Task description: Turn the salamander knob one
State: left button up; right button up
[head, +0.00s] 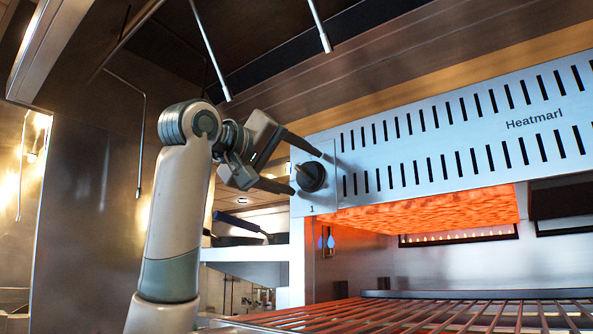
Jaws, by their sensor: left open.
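The black salamander knob (311,177) sits on a metal plate marked "1" at the left end of the salamander's front panel (440,140). My left gripper (305,172) is open, with one dark finger above the knob's left side and the other below it. The fingertips are close to the knob; I cannot tell if they touch it. The knob's pointer is too small to read clearly. My right gripper is not in view.
The salamander's heating element (430,213) glows orange under the panel. A wire rack (420,314) lies below it. Dark pans with handles (240,226) stand on a shelf behind at the left. Thin metal rods hang from the hood above my arm.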

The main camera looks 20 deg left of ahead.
pick_arm(q)
jog(key=b+v, duration=0.7)
jog(key=v, duration=1)
jog(key=shift+b, duration=0.4)
